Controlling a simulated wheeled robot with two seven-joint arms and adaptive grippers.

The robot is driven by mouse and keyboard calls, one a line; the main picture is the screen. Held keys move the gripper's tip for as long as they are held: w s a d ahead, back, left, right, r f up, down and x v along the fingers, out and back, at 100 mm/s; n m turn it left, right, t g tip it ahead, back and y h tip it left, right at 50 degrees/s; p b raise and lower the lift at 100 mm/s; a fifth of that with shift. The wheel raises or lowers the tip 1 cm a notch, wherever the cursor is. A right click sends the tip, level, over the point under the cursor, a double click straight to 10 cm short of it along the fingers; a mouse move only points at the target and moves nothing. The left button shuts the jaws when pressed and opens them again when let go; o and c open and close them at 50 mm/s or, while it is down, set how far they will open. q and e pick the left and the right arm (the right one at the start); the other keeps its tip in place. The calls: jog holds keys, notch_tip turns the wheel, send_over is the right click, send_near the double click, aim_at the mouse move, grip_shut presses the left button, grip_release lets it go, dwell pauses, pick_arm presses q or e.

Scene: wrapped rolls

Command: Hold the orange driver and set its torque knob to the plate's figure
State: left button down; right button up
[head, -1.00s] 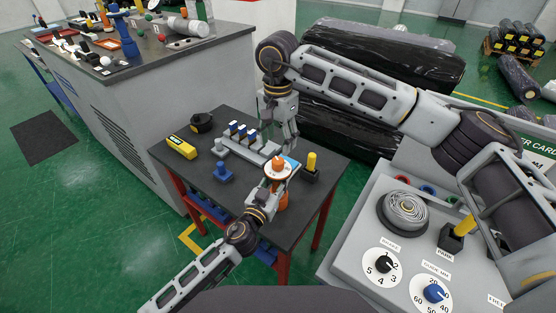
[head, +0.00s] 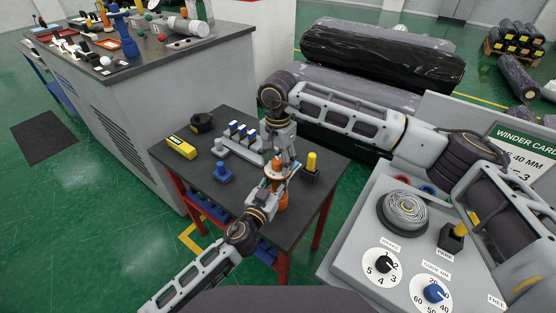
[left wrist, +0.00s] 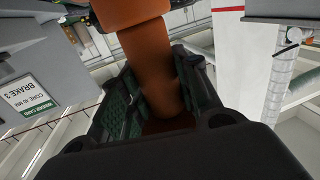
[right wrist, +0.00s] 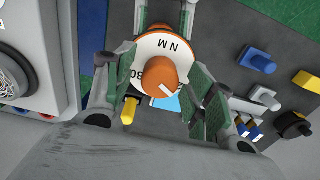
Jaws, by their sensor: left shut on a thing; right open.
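The orange driver (head: 283,202) stands over the near edge of the dark table. My left gripper (head: 273,188) is shut on it; the left wrist view shows its orange body (left wrist: 150,65) between the fingers. In the right wrist view its orange knob (right wrist: 165,74), with a white pointer line, sits in a white dial (right wrist: 180,46) marked N M, with part of a figure at left. My right gripper (right wrist: 163,88) is open, its fingers on either side of the knob, apart from it. It also shows in the head view (head: 279,160). A plate with the torque figure is not readable.
On the table (head: 195,165) are a yellow device (head: 181,147), a blue piece (head: 222,173), a rack (head: 238,145), a black tape reel (head: 202,122) and a yellow-topped black block (head: 311,166). A console (head: 350,250) with dials and a winder card (head: 524,155) stands at right.

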jog(key=c, duration=1.1)
jog(key=shift+o, duration=0.2)
